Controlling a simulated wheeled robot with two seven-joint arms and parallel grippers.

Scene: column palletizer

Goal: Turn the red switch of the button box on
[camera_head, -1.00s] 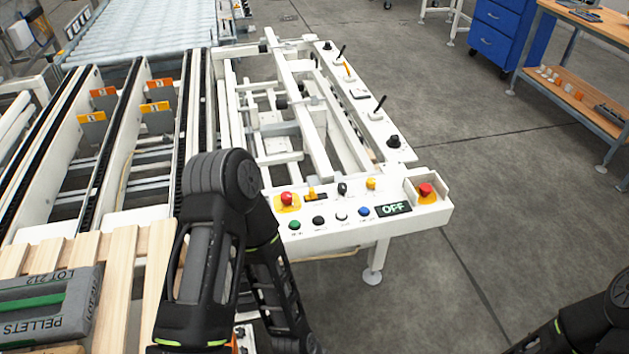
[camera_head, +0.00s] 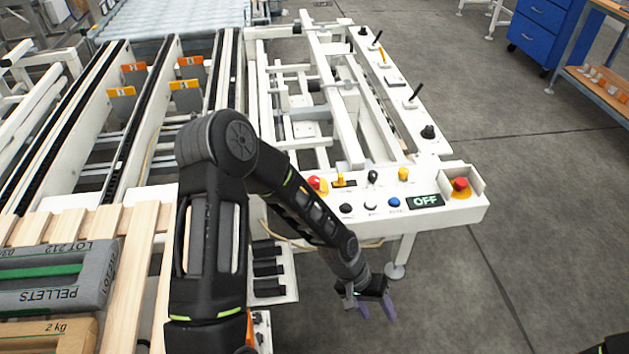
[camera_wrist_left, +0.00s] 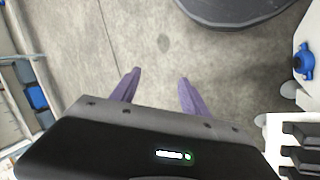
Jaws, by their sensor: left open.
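The white button box (camera_head: 440,211) is at the near end of the conveyor frame. Its display (camera_head: 426,201) reads OFF. My right gripper is out of view.
Yellow (camera_head: 403,174), black (camera_head: 345,208) and blue (camera_head: 394,202) controls sit between the red knobs. Joysticks stand on the rail behind. Pellet bags (camera_head: 50,292) lie on a wooden pallet at left.

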